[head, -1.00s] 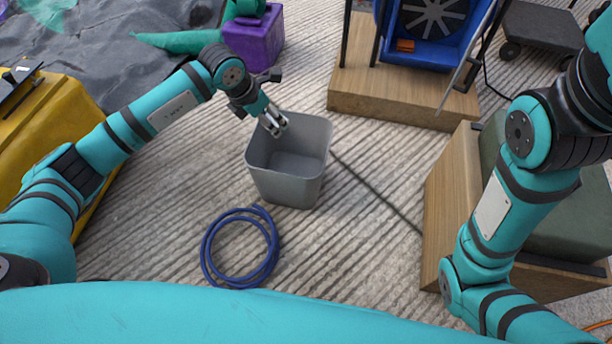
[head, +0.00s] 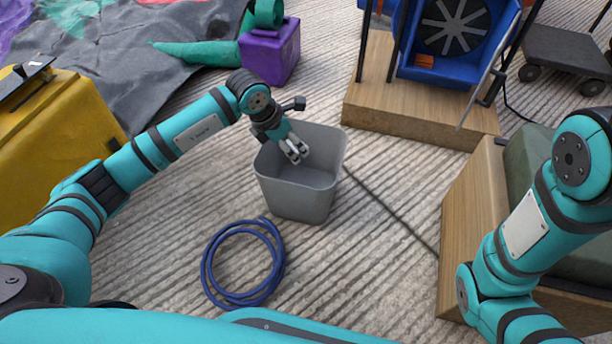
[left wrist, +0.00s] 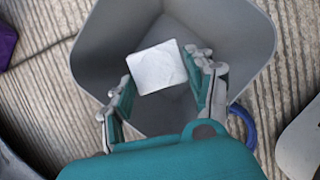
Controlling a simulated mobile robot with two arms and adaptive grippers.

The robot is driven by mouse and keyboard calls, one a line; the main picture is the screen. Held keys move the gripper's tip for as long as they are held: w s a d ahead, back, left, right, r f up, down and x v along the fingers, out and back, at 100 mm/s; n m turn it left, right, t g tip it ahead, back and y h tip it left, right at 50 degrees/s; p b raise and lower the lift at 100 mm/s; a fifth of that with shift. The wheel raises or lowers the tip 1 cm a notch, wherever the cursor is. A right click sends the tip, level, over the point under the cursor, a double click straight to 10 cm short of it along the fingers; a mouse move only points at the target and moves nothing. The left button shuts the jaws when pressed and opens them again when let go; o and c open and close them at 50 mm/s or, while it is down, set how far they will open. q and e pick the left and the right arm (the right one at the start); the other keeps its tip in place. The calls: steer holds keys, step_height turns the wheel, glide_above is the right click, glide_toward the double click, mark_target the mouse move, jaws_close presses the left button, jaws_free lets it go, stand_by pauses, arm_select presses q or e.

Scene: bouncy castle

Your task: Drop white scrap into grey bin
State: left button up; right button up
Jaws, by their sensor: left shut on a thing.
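The white scrap (left wrist: 157,67) is a small, flat, squarish white piece. In the left wrist view it sits between the fingers of my left gripper (left wrist: 160,88), over the opening of the grey bin (left wrist: 245,45). In the head view the grey bin (head: 305,200) stands upright on the floor, and my left gripper (head: 295,151) points down at its mouth. The scrap is hard to make out in the head view. My left gripper is shut on the scrap. My right arm shows at the right of the head view, but its gripper is out of view.
A coiled blue hose (head: 243,262) lies in front of the bin. A purple block (head: 270,50) stands behind it. A wooden platform with a blue fan (head: 445,40) is at back right, a wooden box (head: 472,215) at right, and a yellow case (head: 55,135) at left.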

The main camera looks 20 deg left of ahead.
arm_select(q)
steer(key=o, duration=0.9)
steer(key=shift+a+r, duration=0.1)
steer(key=shift+r, duration=0.15)
steer(key=v, duration=1.1)
steer(key=shift+r, duration=0.25)
steer(key=shift+s, duration=0.1)
